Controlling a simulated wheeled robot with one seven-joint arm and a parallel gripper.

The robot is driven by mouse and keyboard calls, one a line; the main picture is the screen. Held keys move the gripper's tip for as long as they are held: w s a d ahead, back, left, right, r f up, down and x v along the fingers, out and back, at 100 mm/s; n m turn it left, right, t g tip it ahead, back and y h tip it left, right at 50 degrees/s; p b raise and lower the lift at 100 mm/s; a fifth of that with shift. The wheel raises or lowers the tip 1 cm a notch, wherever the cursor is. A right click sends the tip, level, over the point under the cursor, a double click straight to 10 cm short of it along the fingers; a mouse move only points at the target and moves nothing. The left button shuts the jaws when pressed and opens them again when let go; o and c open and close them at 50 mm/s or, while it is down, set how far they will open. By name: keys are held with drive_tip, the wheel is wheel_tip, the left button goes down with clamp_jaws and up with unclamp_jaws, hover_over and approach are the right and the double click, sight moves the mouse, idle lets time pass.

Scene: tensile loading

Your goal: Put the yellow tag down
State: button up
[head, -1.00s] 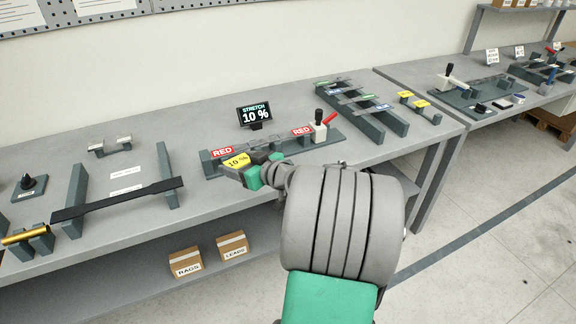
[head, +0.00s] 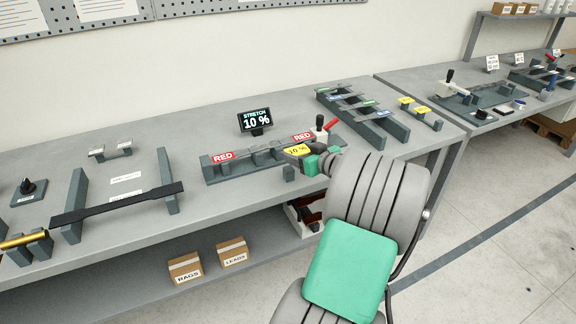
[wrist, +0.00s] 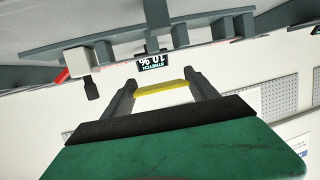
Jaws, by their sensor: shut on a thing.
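My gripper (head: 306,152) is shut on a yellow tag (head: 296,150) marked "10 %". It holds the tag in front of the right half of the grey loading fixture (head: 213,173), just left of the red-handled clamp (head: 321,128). In the wrist view the tag (wrist: 162,89) spans between the two fingers as a thin yellow strip. I cannot tell whether the tag touches the fixture. Two other yellow tags (head: 406,101) (head: 422,110) sit on a narrow grey holder (head: 436,124) at the bench's right end.
A "STRETCH 10 %" display (head: 255,121) stands behind the fixture. A small grey block (head: 288,173) stands near the bench's front edge. A rack of bars (head: 392,128) stands to the right. A dark bar (head: 118,203) on supports lies left. Bench between it and the fixture is clear.

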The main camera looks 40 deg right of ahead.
sight(287, 167)
drive_tip(key=w+f, duration=0.1)
drive_tip(key=w+a+f, duration=0.1)
drive_tip(key=f, duration=0.1)
drive_tip(key=shift+w+f, duration=0.2)
drive_tip(key=shift+w, duration=0.1)
drive_tip(key=f, duration=0.1)
drive_tip(key=f+p, duration=0.1)
drive_tip(key=f, duration=0.1)
drive_tip(key=shift+w+f, duration=0.2)
drive_tip(key=shift+f, duration=0.1)
drive_tip(key=shift+a+f+b, duration=0.1)
drive_tip(key=shift+f+b, duration=0.1)
drive_tip(key=shift+b, duration=0.15)
drive_tip(key=o, duration=1.3)
drive_tip(key=shift+r, duration=0.1)
